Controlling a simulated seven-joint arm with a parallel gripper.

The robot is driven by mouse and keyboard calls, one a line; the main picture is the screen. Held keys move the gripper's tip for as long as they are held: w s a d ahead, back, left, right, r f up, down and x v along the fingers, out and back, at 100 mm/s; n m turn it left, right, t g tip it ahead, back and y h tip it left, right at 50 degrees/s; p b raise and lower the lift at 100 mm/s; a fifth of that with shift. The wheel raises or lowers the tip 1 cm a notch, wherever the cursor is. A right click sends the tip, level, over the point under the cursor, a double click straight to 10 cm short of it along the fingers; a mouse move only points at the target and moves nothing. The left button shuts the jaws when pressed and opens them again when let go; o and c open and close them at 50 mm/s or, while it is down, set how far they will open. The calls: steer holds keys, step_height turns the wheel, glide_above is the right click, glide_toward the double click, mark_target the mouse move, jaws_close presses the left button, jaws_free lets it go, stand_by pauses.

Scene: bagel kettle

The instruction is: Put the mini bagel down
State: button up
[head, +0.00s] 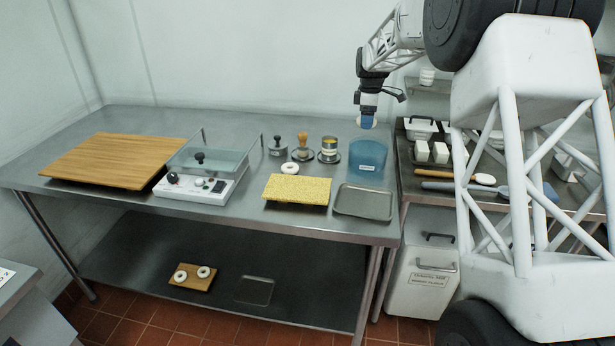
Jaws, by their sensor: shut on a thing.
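My gripper (367,115) points down above the back right of the steel table. It is shut on a small pale thing (367,123), which looks like the mini bagel. Only part of it shows, and its hole cannot be made out. The held thing is in the air, just above the blue see-through tub (369,160) in the picture. Another pale ring (290,168) lies on the table behind the yellow speckled slab (297,189). Two more pale rings (181,276) (203,272) lie on a small wooden board on the lower shelf.
An empty grey metal tray (364,202) lies in front of the tub. A white appliance with a glass-like basin (208,160) and a large wooden board (115,160) fill the left. Small tools (302,150) stand behind. A crowded side counter (470,188) is at right.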

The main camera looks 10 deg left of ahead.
steer(key=s+a+f, duration=0.2)
steer(key=s+a, duration=0.2)
steer(key=s, duration=0.7)
steer(key=s+a+f, duration=0.3)
steer(key=s+a, duration=0.1)
steer(key=s, duration=0.8)
steer(key=s+a+f, duration=0.3)
steer(key=s+a, duration=0.1)
steer(key=s, duration=0.7)
steer(key=shift+s, duration=0.2)
steer(key=shift+w+a, duration=0.1)
glide_above(298, 187)
steer(key=shift+f, duration=0.75)
steer(key=shift+f, duration=1.75)
steer(key=shift+f, duration=0.15)
